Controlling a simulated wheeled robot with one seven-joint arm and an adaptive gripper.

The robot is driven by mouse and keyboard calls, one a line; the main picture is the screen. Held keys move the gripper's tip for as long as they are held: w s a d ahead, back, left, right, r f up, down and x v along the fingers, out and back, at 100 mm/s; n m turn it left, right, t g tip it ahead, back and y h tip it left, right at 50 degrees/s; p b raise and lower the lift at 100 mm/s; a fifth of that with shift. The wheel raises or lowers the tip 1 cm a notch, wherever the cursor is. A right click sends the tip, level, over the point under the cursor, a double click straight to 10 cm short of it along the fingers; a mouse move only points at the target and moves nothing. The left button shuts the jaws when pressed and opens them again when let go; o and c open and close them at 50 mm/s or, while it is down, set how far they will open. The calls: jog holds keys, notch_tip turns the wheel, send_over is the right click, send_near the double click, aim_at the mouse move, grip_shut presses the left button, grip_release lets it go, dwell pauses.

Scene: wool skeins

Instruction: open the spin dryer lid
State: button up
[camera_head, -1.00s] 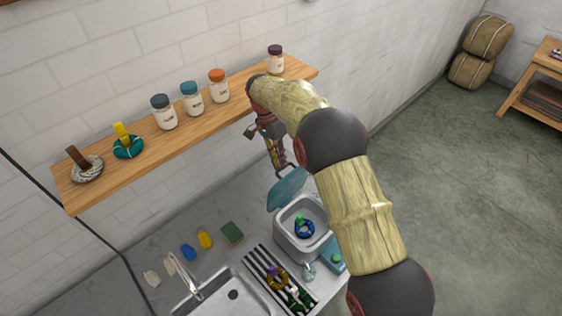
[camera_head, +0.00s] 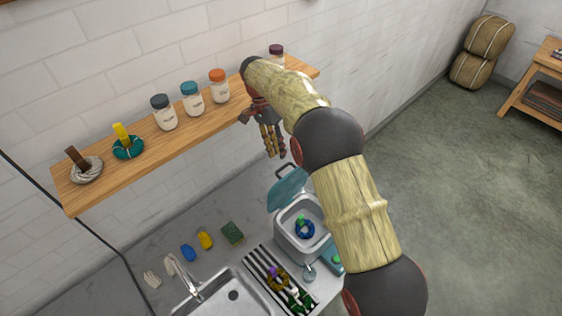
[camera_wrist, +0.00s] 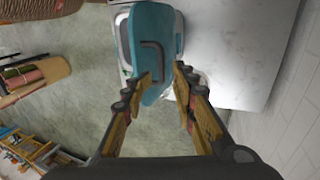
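The spin dryer (camera_head: 291,240) is a white box on the counter with its teal lid (camera_head: 288,190) raised at the back, towards the wall. A dark handle (camera_head: 286,169) shows at the lid's upper edge. A blue skein (camera_head: 304,229) with a green piece lies inside the open tub. My gripper (camera_head: 275,154) is above and behind the lid, apart from it in the head view. In the wrist view, my gripper (camera_wrist: 165,78) has its fingers spread with nothing between them, and the teal lid (camera_wrist: 157,28) with its handle (camera_wrist: 153,60) lies beyond the fingertips.
A wooden shelf (camera_head: 240,112) with several jars and two skeins runs along the wall close to my gripper. A sink (camera_head: 222,296), a striped rack (camera_head: 258,262) and a green sponge (camera_head: 232,233) are left of the dryer.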

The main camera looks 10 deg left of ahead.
jog(key=shift+v, duration=2.4)
